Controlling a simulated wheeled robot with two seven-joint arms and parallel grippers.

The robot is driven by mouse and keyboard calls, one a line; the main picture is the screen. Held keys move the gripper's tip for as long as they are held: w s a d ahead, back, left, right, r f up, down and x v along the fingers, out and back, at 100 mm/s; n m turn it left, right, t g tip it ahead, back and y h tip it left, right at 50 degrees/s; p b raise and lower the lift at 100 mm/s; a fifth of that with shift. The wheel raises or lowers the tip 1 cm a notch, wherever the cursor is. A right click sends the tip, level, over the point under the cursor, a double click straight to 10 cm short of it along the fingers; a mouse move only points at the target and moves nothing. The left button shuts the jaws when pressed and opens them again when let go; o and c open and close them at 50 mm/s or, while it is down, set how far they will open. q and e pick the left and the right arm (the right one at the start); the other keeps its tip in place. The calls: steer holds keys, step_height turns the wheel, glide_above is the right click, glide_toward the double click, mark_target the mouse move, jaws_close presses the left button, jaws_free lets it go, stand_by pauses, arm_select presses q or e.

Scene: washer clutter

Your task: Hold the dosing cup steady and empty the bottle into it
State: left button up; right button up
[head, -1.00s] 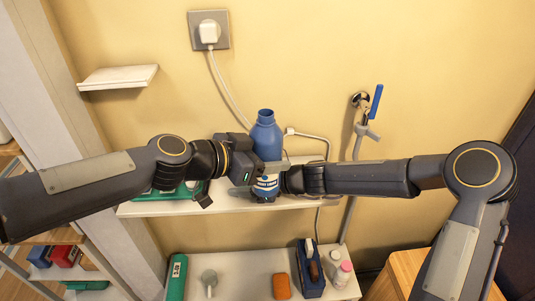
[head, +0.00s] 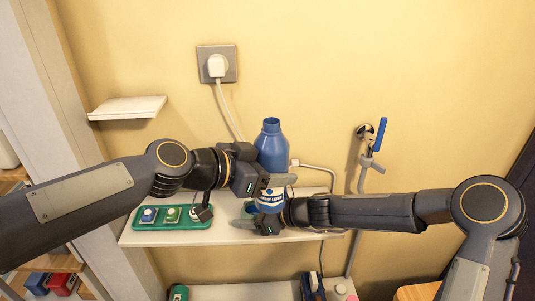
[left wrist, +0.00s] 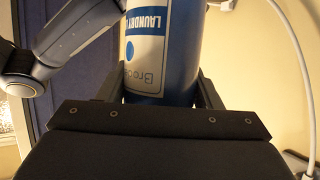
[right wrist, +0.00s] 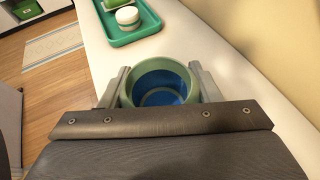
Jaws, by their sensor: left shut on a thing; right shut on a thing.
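The blue bottle (head: 271,150) stands upright with its open mouth on top and a white-and-blue laundry label. My left gripper (head: 262,182) is shut around it from the left side. The bottle fills the middle of the left wrist view (left wrist: 160,55). My right gripper (head: 272,218) is lower, just beside the bottle's lower part in the head view. In the right wrist view it is shut on the dosing cup (right wrist: 160,72), which has a green rim and a blue inside. The cup is upright; in the head view it is mostly hidden by the gripper and bottle.
A white shelf (head: 225,236) runs below the grippers. A green tray (head: 190,223) with small round-topped items sits at its left. A wall socket with plug (head: 217,65) and cable, a small upper shelf (head: 128,107) and a blue-handled tap (head: 380,134) are on the wall.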

steer(key=o, duration=1)
steer(key=shift+o, duration=0.2)
steer(key=shift+d, duration=0.1)
